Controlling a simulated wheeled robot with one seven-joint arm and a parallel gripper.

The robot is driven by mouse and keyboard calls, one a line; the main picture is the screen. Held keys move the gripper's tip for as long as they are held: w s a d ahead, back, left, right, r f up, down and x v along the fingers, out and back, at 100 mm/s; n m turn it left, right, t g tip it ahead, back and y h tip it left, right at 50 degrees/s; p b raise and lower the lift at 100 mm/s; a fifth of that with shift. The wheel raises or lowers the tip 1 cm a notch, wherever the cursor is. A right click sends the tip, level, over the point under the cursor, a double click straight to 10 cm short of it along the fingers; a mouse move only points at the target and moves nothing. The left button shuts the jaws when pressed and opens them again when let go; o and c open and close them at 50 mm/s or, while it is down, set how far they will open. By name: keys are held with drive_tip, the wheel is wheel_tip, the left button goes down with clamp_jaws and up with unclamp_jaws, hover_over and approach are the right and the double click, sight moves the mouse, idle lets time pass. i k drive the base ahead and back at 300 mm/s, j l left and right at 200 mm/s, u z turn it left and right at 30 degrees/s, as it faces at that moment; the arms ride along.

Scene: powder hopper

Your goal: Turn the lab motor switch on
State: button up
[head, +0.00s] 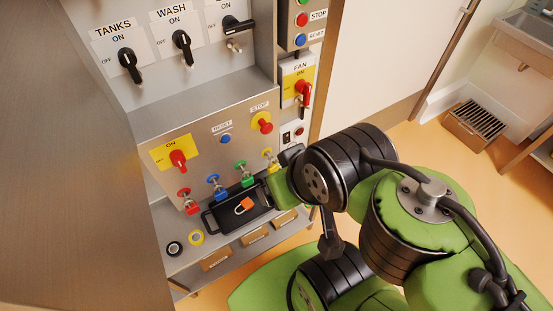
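No label that I can read says lab motor. A black rotary switch labelled TANKS (130,66) and one labelled WASH (182,46) are on the upper steel panel. A third black switch (238,25) there has its handle lying sideways, its name cut off. On the lower panel a red switch (178,160) sits on a yellow plate marked ON. A red-handled FAN switch (304,92) is on the right-hand post. My gripper (291,156) shows only as a dark part beside the lower panel's right end, mostly hidden by my arm; its fingers cannot be made out.
A yellow-collared red STOP button (262,123) and blue RESET button (225,139) are on the lower panel. Below hang colored padlocks (241,175). Open floor (430,140) is at right.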

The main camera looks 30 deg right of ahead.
sight(230, 25)
drive_tip(key=l+u, duration=0.1)
drive_tip(key=u, duration=0.35)
drive_tip(key=l+u, duration=0.1)
drive_tip(key=u, duration=0.35)
drive_tip(key=l+u, duration=0.1)
drive_tip(key=u, duration=0.35)
drive_tip(key=l+u, duration=0.1)
drive_tip(key=u, duration=0.35)
drive_tip(key=l+u, duration=0.1)
drive_tip(key=u, duration=0.35)
drive_tip(key=k+u, duration=0.1)
drive_tip(key=u, duration=0.35)
drive_tip(key=l, duration=0.1)
